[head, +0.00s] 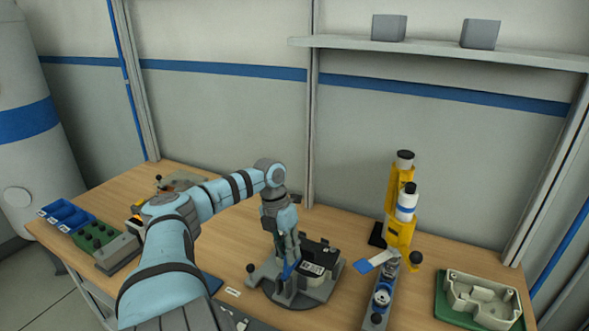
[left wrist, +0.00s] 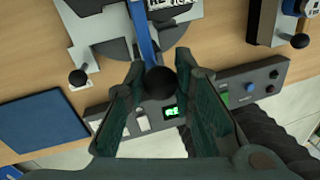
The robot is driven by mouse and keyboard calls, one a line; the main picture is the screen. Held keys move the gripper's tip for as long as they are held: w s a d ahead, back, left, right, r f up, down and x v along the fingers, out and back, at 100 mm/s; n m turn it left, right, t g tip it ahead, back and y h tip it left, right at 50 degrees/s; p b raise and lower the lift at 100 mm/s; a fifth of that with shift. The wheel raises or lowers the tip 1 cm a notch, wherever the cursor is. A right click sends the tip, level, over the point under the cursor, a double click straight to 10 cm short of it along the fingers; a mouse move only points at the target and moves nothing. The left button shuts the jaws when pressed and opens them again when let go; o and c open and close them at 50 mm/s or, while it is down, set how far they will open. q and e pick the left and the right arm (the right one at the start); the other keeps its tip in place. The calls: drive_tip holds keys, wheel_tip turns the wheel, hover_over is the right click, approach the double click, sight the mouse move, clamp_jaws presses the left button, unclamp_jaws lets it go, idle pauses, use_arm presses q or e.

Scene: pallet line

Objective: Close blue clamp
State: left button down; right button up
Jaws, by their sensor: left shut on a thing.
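The blue clamp shows as a blue lever (left wrist: 141,32) with a black ball knob (left wrist: 161,83) in the left wrist view. Its blue arm also shows in the head view (head: 287,271), beside my gripper on the grey fixture (head: 325,290). My left gripper (head: 288,262) points down over the front of the fixture. In the left wrist view its two fingers (left wrist: 160,72) stand on either side of the knob, and it is shut on the clamp's handle. The exact contact is hard to see. My right gripper is in neither view.
A yellow stand (head: 402,218) and a grey device (head: 381,296) are right of the fixture. A pale housing on a green tray (head: 459,316) lies farther right. Blue bins (head: 66,215) are far left. A control panel (left wrist: 250,88) runs along the bench front.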

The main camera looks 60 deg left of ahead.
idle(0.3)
use_arm(q)
drive_tip(key=c, duration=1.3)
unclamp_jaws()
drive_tip(key=shift+w, duration=0.15)
drive_tip(key=shift+c, duration=0.2)
drive_tip(key=shift+w+f, duration=0.1)
wheel_tip(320, 180, up, 12)
drive_tip(key=s+a, duration=0.1)
drive_tip(key=a, duration=0.1)
drive_tip(key=shift+a+f, duration=0.1)
drive_tip(key=shift+f, duration=0.05)
